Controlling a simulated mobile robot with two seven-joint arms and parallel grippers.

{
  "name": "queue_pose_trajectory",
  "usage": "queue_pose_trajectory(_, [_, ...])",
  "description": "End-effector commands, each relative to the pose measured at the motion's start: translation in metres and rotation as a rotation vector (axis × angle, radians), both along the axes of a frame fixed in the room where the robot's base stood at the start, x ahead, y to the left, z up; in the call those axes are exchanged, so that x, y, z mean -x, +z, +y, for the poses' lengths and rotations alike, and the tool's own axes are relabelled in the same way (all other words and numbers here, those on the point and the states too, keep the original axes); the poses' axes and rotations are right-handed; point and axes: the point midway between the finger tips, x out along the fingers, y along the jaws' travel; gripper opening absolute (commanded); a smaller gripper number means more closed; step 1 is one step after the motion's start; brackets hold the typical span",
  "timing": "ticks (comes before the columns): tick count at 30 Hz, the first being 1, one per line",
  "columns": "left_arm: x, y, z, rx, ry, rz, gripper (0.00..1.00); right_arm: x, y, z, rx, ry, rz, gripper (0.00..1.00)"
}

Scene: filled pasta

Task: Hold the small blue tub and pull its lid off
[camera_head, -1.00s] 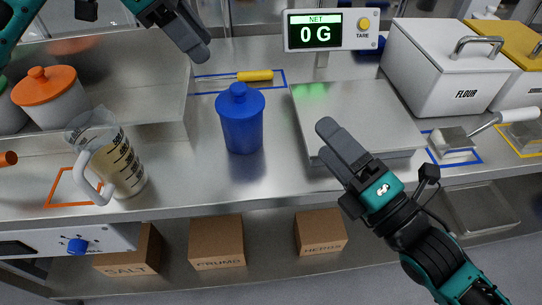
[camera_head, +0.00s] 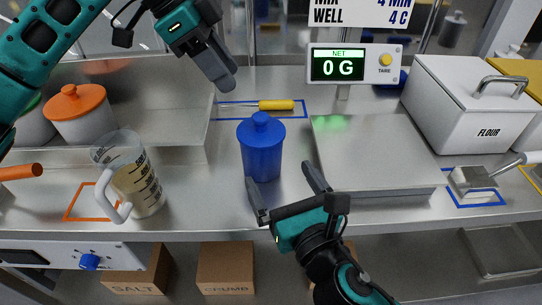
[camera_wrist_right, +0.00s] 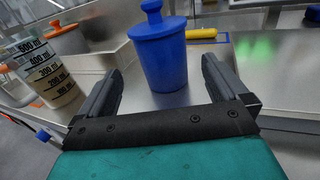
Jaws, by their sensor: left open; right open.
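The small blue tub (camera_head: 262,155) stands upright on the steel counter with its knobbed blue lid (camera_head: 261,126) on it. The tub also shows in the right wrist view (camera_wrist_right: 165,65), ahead of and between the open fingers, with the lid (camera_wrist_right: 156,24) on top. My right gripper (camera_head: 284,185) is open and empty, in front of the tub, its fingers pointing toward it. My left gripper (camera_head: 222,72) is above and left of the tub, apart from it; the sensed gap between its fingers is hard to see in the head view, but it is open and holds nothing visible.
A measuring jug (camera_head: 130,175) stands left of the tub. A scale (camera_head: 370,150) with its display reading 0 G is to the right. A yellow-handled tool (camera_head: 276,105) lies behind the tub. A white flour bin (camera_head: 465,105) stands at the right.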

Motion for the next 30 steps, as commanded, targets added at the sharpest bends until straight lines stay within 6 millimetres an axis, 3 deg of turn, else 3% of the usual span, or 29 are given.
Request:
queue_pose_trajectory(15, [0.0, 0.0, 0.0, 0.0, 0.0, 0.0, 0.43, -0.089, 0.001, 0.031, -0.003, -0.001, 0.0, 1.0])
queue_pose_trajectory(21, [0.0, 0.0, 0.0, 0.0, 0.0, 0.0, 0.43, -0.104, 0.001, 0.036, -0.004, 0.0, 0.001, 1.0])
queue_pose_trajectory(30, [0.0, 0.0, 0.0, 0.0, 0.0, 0.0, 0.43, -0.106, 0.001, 0.037, -0.004, 0.0, 0.001, 1.0])
